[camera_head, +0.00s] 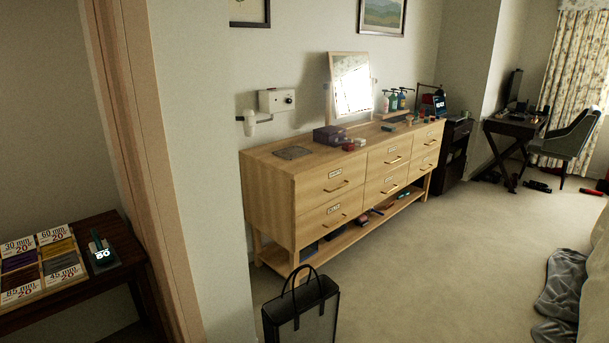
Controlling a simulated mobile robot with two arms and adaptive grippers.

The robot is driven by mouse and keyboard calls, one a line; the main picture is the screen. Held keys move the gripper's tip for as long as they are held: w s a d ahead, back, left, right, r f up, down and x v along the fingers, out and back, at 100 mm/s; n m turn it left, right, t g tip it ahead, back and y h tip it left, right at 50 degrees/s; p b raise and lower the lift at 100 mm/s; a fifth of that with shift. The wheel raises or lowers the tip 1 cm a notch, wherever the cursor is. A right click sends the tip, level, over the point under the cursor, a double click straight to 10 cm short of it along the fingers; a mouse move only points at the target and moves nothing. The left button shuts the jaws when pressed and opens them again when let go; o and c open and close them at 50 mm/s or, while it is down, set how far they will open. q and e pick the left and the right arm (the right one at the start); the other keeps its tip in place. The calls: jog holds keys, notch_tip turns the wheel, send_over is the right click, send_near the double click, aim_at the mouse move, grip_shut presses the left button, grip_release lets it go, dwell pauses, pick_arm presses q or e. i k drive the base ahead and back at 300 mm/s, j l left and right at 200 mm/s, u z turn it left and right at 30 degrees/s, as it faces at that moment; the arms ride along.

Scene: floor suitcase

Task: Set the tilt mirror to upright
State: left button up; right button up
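The tilt mirror (353,85) stands on top of the light wooden dresser (268,170), toward its back edge by the wall. It has a pale wooden frame and a bright, glaring glass. The glass appears tilted relative to its stand, but I cannot tell by how much from here. The mirror is across the room from me. Neither of my grippers shows in the head view.
A dark suitcase or bag (301,308) stands on the floor before the dresser. A wall edge and wooden door trim (150,170) rise at left, beside a dark side table (95,275). Open carpet (430,260) lies right of the dresser, with grey cloth (562,290) at far right.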

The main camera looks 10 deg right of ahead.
aim_at(350, 74)
jog(key=i+l+z, duration=0.4)
jog(key=i+z, duration=0.45)
jog(key=i, duration=0.15)
jog(key=i+z, duration=0.4)
jog(key=i, duration=0.15)
jog(key=i+j+z, duration=0.2)
jog(key=i+z, duration=0.2)
jog(key=i, duration=0.15)
